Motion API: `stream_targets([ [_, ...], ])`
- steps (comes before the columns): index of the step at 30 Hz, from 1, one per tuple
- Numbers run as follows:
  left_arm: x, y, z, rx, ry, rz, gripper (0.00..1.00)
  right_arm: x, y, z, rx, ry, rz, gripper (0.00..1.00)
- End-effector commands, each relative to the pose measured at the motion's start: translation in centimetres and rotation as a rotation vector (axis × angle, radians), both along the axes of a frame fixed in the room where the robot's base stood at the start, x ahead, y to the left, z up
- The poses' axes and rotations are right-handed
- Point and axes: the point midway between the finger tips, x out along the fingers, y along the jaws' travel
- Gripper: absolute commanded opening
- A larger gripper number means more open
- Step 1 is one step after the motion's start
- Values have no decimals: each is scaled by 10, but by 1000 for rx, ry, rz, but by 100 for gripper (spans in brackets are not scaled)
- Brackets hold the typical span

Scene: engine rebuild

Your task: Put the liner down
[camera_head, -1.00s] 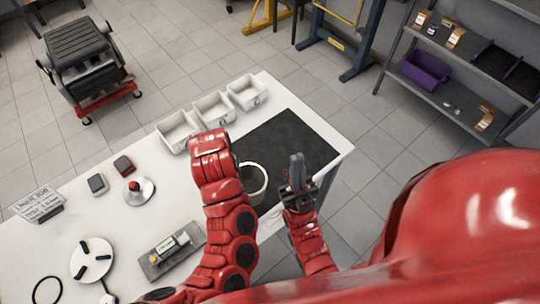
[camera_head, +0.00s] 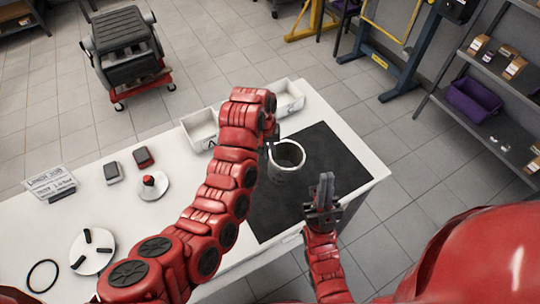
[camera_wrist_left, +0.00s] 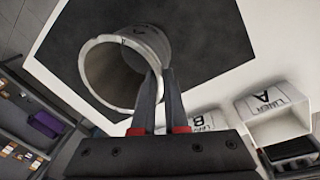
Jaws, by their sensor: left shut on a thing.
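The liner (camera_head: 287,160) is a grey, open-topped cylinder over the left part of the black mat (camera_head: 316,191) in the head view. My left gripper (camera_wrist_left: 160,84) is shut on the liner's wall, with one finger inside the rim and one outside. The liner also shows in the left wrist view (camera_wrist_left: 112,77), its open end facing the camera. I cannot tell whether its base touches the mat. My right gripper (camera_head: 323,190) is over the mat's front part, apart from the liner; its fingers look close together, but any gap is unclear.
White bins (camera_head: 200,129) line the table's back edge; in the left wrist view they carry liner labels (camera_wrist_left: 268,104). The mat's right half is clear.

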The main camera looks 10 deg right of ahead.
Motion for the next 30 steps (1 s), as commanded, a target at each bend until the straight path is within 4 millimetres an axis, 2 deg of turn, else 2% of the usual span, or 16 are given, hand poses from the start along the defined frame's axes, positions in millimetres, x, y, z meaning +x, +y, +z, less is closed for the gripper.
stream_targets([
  [1, 9, 0, 3, 2, -3, 1, 0, 0, 0, -1, 0, 0, 0, 0],
  [4, 16, -3, 3, 4, -3, -5, 0, 0, 0, 6, 0, 0, 0, 0],
  [16, 29, -5, -1, -1, 1, 1, 0, 0, 0, 10, 0, 0, 0, 0],
  [21, 26, -4, -19, 2, 8, 0, 0, 0, 0, 28, 0, 0, 0, 0],
  [26, 27, -4, -34, 2, 4, 0, 0, 0, 0, 33, 0, 0, 0, 0],
  [30, 29, -5, -37, -2, -1, 1, 0, 0, 0, 32, 0, 0, 0, 0],
])
